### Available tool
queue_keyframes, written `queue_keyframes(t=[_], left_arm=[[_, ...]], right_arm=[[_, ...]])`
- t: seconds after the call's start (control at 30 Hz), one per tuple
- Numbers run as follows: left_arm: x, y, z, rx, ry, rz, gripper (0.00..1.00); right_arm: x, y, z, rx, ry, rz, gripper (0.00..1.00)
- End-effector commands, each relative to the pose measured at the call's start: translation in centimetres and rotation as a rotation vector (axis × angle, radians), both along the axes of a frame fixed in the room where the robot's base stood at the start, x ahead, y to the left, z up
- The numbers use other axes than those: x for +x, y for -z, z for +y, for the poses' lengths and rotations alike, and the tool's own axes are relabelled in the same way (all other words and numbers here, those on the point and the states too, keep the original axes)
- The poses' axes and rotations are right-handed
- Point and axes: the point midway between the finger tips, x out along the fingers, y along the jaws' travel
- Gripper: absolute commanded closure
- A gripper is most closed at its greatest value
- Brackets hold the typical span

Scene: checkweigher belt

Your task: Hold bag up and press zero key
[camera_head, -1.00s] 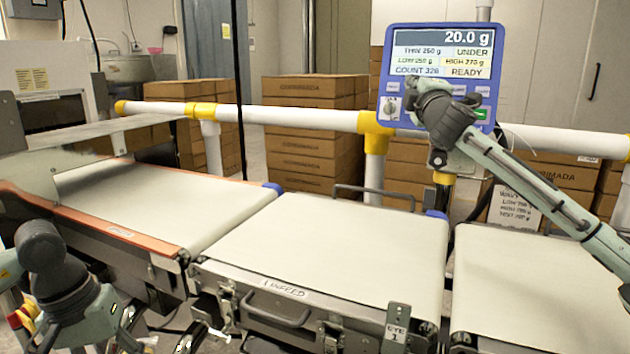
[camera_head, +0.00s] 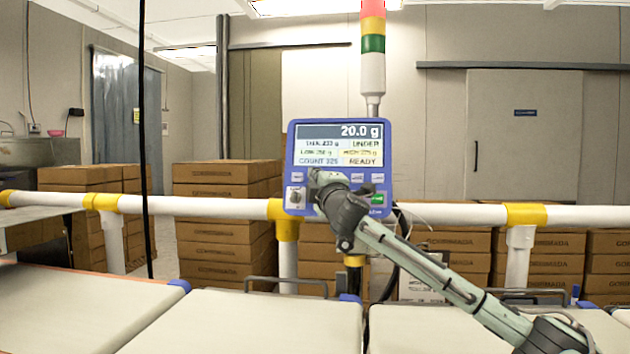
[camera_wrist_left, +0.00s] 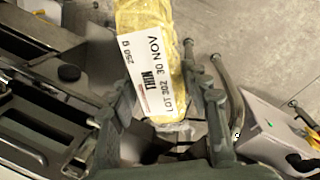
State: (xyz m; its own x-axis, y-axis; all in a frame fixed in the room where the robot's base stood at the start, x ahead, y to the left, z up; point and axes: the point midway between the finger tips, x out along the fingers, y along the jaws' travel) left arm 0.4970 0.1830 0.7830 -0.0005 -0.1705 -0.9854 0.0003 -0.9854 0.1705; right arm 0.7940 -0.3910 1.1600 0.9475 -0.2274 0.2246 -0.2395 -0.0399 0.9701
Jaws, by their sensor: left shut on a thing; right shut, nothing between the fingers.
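The blue weigher panel (camera_head: 340,130) reads 20.0 g, UNDER and READY in the head view. My right gripper (camera_head: 322,184) is shut and empty, its tip in front of the panel's key area. It hides some keys, and I cannot tell whether it touches one. The key labels are too small to read, so I cannot pick out the zero key. Floor shows behind the bag. The left gripper is outside the head view.
The middle belt (camera_head: 240,325) and left belt (camera_head: 75,305) look bare where visible. A white rail (camera_head: 230,206) with yellow joints runs behind them. Stacked cartons (camera_head: 222,225) stand beyond it. A signal tower (camera_head: 373,60) rises behind the panel.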

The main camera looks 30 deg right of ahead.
Motion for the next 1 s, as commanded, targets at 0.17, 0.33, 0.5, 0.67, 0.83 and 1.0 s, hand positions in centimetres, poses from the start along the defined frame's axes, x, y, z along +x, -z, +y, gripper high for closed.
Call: queue_keyframes(t=[0.17,0.33,0.5,0.67,0.83,1.0], left_arm=[[0.02,-0.05,-0.01,-0.001,0.0,-0.001,0.9],[0.02,-0.05,-0.01,-0.001,0.0,-0.001,0.9],[0.02,-0.05,-0.01,-0.001,0.0,-0.001,0.9],[0.02,-0.05,-0.01,-0.001,0.0,-0.001,0.9],[0.02,-0.05,-0.01,0.0,0.0,-0.001,0.9],[0.02,-0.05,-0.01,-0.001,0.0,-0.001,0.9]], right_arm=[[0.0,-0.01,-0.01,0.0,0.0,0.0,1.0],[-0.01,-0.02,-0.01,0.0,0.0,0.0,1.0],[-0.01,-0.02,-0.02,0.0,0.0,0.0,1.0],[0.16,0.06,-0.13,0.0,0.0,0.0,1.0],[0.58,0.22,-0.51,0.002,0.002,0.001,1.0],[0.63,0.21,-0.53,0.0,0.0,0.0,1.0]])
